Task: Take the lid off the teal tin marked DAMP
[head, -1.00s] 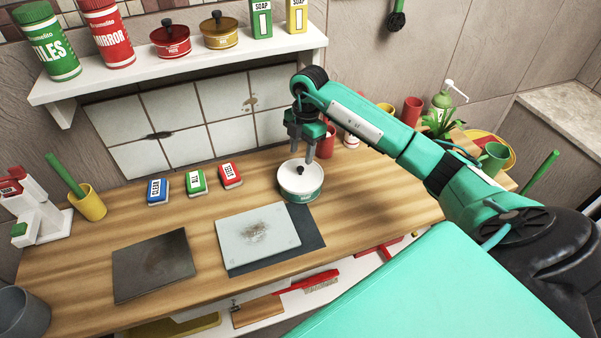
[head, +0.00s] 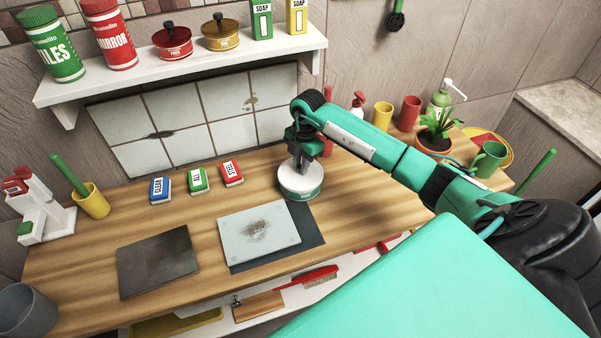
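The teal tin (head: 302,194) stands on the wooden counter at the back right corner of a dark mat. Its label is too small to read. Its white lid (head: 293,180) is on top of it. My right gripper (head: 301,165) points down right over the middle of the lid, with its fingertips at the lid's knob. The knob is hidden by the fingers, and I cannot tell whether they are closed on it. My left gripper is not in view.
A pale stained tile (head: 258,232) lies on the dark mat (head: 311,229) in front of the tin. Blue, green and red (head: 232,173) boxes lie to the left. A white shelf (head: 200,73) with tins hangs above. A potted plant (head: 434,143) stands right, behind my arm.

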